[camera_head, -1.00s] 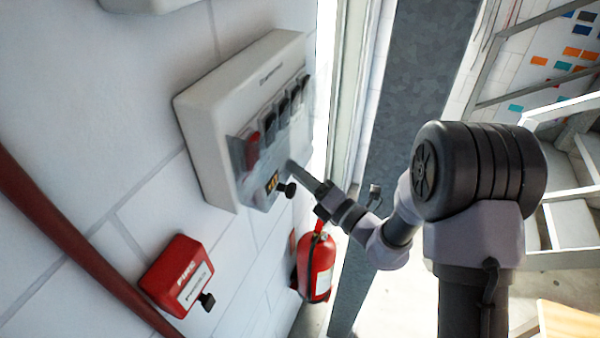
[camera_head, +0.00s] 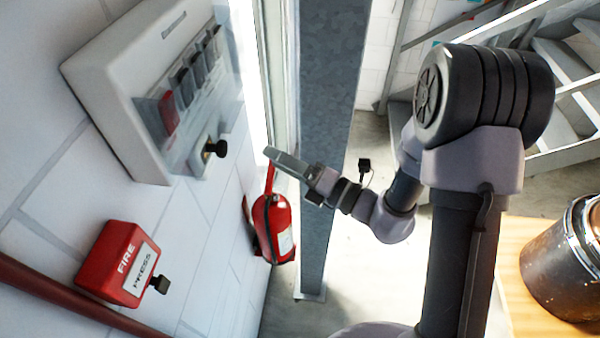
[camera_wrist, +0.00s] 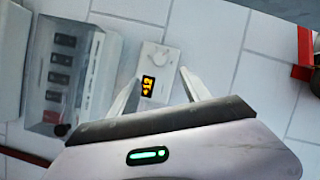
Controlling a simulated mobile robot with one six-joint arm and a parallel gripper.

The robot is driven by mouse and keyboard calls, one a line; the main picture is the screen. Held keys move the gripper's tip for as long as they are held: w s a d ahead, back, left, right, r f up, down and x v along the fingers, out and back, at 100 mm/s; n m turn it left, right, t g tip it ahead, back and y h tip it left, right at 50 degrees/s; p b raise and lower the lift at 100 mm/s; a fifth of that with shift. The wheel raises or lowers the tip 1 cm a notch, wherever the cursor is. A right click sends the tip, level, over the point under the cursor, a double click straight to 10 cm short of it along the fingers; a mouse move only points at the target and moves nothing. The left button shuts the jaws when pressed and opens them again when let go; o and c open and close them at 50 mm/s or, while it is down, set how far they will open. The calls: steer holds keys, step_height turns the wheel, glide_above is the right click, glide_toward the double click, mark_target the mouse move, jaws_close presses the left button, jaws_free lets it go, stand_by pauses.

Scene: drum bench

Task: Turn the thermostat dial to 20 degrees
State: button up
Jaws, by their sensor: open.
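The thermostat (camera_wrist: 160,58) shows in the wrist view as a pale plate on the white wall, with a light round dial and a small dark display (camera_wrist: 148,87). Its orange digits are sideways and look like 12, though they are small. My gripper (camera_wrist: 160,76) is open and empty, its two fingers spread either side of the display in that view. I cannot tell the remaining distance to the wall. In the head view my gripper (camera_head: 272,156) appears right of a black knob (camera_head: 215,148), with a visible gap. The dial is not clear there.
A breaker box (camera_head: 112,105) with a clear cover is on the wall, also in the wrist view (camera_wrist: 97,25). Below it is a red fire call box (camera_head: 118,262). A red extinguisher (camera_head: 273,228) and a grey steel post (camera_head: 328,120) stand beyond my gripper.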

steer(key=v, duration=0.5)
steer(key=shift+s+d, duration=0.15)
steer(key=shift+d, duration=0.15)
steer(key=shift+b, duration=0.3)
